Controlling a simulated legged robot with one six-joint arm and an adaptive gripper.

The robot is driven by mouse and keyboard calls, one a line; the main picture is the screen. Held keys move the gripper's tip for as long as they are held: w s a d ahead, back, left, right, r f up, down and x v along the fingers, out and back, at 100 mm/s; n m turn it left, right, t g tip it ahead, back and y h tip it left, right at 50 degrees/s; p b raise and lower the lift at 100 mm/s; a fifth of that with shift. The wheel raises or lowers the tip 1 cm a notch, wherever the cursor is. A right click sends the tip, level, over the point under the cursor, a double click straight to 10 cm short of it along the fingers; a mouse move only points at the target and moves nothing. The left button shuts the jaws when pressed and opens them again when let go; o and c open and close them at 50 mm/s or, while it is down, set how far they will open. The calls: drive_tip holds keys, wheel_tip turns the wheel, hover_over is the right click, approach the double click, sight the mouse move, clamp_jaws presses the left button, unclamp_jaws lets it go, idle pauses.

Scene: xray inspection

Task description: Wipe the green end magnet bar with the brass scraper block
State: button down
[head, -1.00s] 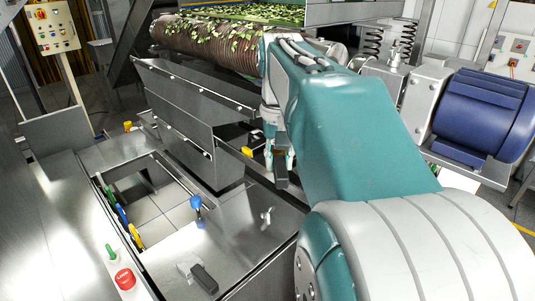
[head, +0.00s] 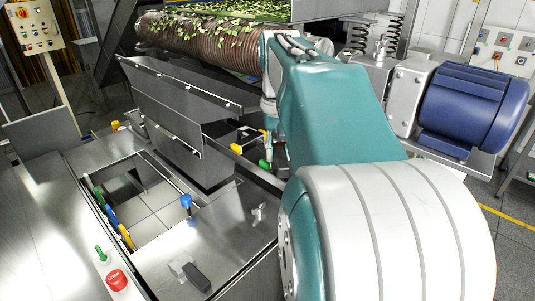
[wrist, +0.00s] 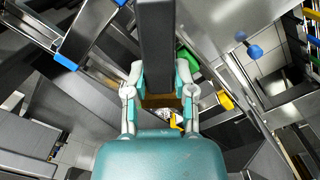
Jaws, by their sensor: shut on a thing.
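My gripper (wrist: 158,88) is shut on the brass scraper block, whose brass-brown part (wrist: 160,101) shows between the fingers in the wrist view. A long dark bar-like part stretches from there to the top edge. In the head view my gripper (head: 268,146) is small, partly hidden by my arm, beside the steel chute. A green bar end (head: 265,165) is just below it; a green end also shows in the wrist view (wrist: 186,58), right of the dark part. Another green end (head: 98,194) is at the drawer opening. I cannot tell whether the block touches a bar.
Blue (head: 111,215) and yellow (head: 126,237) ends line the drawer opening's left side. A blue knob (head: 186,201) stands at its right. A red button (head: 117,281) and a dark-handled latch (head: 196,276) are near the front. A blue motor (head: 474,108) is at right.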

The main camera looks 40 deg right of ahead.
drive_tip(key=shift+d+f, duration=0.2)
drive_tip(key=shift+f, duration=0.05)
drive_tip(key=a, duration=0.3)
drive_tip(key=shift+s+a+r, duration=0.15)
drive_tip(key=shift+a, duration=0.25)
idle(1.3)
wheel_tip(320, 180, up, 6)
idle(0.7)
